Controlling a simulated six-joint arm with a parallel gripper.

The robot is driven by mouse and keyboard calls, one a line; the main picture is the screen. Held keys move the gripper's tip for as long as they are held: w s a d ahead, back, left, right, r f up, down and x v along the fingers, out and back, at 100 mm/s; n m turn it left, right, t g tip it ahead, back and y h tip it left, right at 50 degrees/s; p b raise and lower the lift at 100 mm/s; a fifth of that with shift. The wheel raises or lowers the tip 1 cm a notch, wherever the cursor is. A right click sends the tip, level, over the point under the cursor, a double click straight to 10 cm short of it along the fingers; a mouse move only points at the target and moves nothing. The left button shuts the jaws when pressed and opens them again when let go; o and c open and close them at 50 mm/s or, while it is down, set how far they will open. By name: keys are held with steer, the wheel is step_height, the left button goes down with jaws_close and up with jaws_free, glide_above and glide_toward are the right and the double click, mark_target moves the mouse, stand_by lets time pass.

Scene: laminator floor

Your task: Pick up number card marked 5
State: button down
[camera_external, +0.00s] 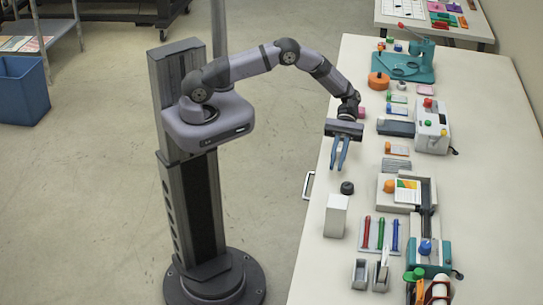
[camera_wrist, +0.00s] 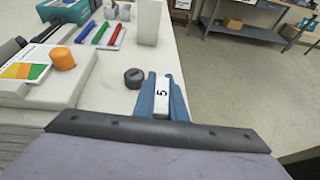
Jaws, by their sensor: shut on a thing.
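The number card marked 5 (camera_wrist: 161,95) is a small white piece with a black 5. In the wrist view it stands between the blue fingers of my gripper (camera_wrist: 163,90), which are shut on it. In the external view my gripper (camera_external: 339,153) points down over the near left edge of the long white table. The card is too small to make out there. I cannot tell from these views how far it is above the table top.
A dark round knob (camera_wrist: 134,78) stands just left of my fingers; it also shows in the external view (camera_external: 347,188). A white block (camera_external: 336,215) stands beyond it. The table's edge is close by at right in the wrist view.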

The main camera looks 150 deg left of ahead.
step_height(320, 180, up, 7)
steer(key=b, duration=0.1)
steer(key=shift+f, duration=0.2)
